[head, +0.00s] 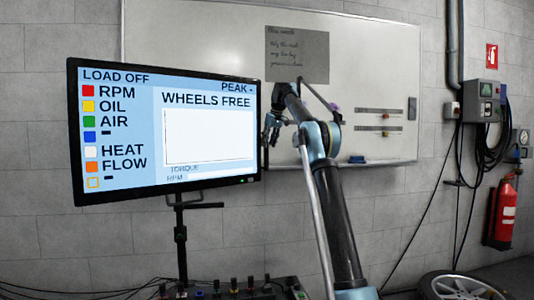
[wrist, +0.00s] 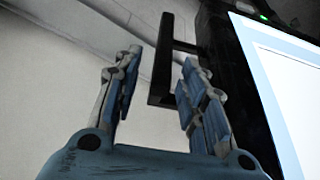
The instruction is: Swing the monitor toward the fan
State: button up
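The monitor (head: 165,135) is on a black stand (head: 181,235) at the left of the head view, its lit screen facing me. In the wrist view the monitor (wrist: 285,75) fills the right side. A black bar handle (wrist: 163,65) stands out from its edge. My gripper (head: 270,128) is at the monitor's right edge. In the wrist view my gripper (wrist: 161,60) is open, with one finger on each side of the handle's lower part in the picture. I cannot tell whether either finger touches it. No fan is in view.
A whiteboard (head: 375,75) with a grey note hangs on the wall behind. A control panel (head: 235,290) with knobs is below the monitor. A wheel (head: 458,287), a red fire extinguisher (head: 504,212) and wall boxes with cables are at right.

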jog(key=shift+v, duration=2.15)
